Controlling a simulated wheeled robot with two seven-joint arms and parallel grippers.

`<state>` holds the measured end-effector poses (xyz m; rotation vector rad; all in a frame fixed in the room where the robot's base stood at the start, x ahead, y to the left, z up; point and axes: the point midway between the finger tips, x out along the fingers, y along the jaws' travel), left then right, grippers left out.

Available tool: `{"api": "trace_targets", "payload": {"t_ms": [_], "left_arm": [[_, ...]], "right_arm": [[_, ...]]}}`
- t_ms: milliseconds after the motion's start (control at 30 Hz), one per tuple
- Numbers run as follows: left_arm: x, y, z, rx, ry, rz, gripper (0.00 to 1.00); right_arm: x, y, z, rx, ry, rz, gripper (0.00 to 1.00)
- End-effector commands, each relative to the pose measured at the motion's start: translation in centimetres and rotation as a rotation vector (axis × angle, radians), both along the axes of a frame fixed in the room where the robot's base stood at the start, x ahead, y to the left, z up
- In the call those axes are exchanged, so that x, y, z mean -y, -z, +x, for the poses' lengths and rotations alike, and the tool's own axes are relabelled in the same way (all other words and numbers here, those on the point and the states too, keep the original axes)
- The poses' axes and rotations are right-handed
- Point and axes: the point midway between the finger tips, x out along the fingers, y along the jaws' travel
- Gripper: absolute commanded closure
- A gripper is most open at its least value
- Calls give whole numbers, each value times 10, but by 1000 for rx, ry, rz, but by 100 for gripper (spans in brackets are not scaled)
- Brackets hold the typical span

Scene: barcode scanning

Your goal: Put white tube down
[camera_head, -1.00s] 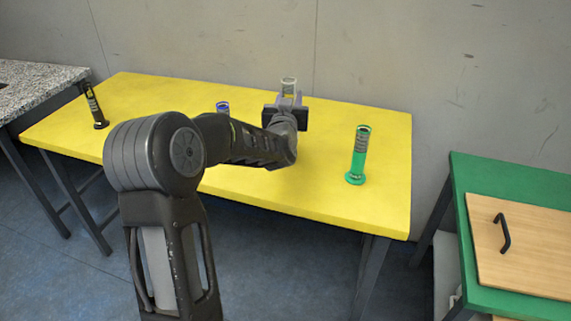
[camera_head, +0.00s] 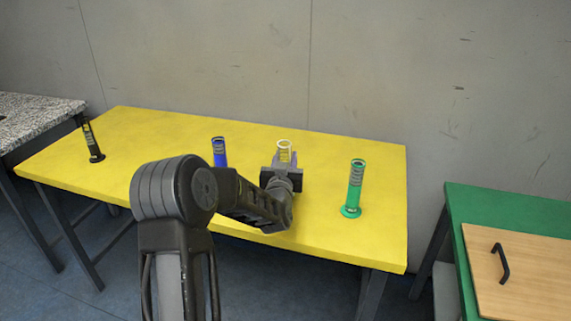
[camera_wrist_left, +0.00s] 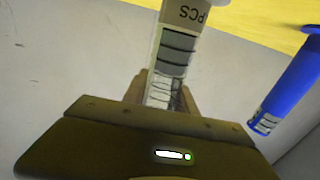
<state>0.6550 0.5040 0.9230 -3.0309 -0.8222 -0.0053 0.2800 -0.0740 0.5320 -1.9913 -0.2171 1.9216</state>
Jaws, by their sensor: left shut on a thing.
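The white tube (camera_head: 285,150) stands roughly upright in my left gripper (camera_head: 283,166) over the right half of the yellow table (camera_head: 150,125). In the left wrist view the white tube (camera_wrist_left: 180,45) shows a grey banded label and a "PCS" mark, between the fingers of my left gripper (camera_wrist_left: 160,95), which is shut on it. Its base is hidden in the head view, so I cannot tell whether it touches the table. My right gripper is not in view.
A blue tube (camera_head: 219,153) stands left of the gripper, and also shows in the left wrist view (camera_wrist_left: 290,80). A green tube (camera_head: 354,188) stands to the right. A black tube (camera_head: 92,142) is at the far left. A green table (camera_head: 510,207) with a wooden board (camera_head: 530,265) is at right.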

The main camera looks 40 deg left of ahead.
Motion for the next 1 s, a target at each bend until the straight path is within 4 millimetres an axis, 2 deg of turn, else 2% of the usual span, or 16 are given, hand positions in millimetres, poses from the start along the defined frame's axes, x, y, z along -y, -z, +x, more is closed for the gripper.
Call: {"api": "trace_targets", "payload": {"t_ms": [133,567,600,833,1000], "left_arm": [[0,16,0,1,0,2,100],[0,21,0,3,0,2,100],[0,20,0,0,0,1,63],[0,20,0,-1,0,1,45],[0,20,0,-1,0,1,45]], "right_arm": [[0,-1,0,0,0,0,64],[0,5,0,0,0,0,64],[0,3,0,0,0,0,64],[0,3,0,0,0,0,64],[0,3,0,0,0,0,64]]}}
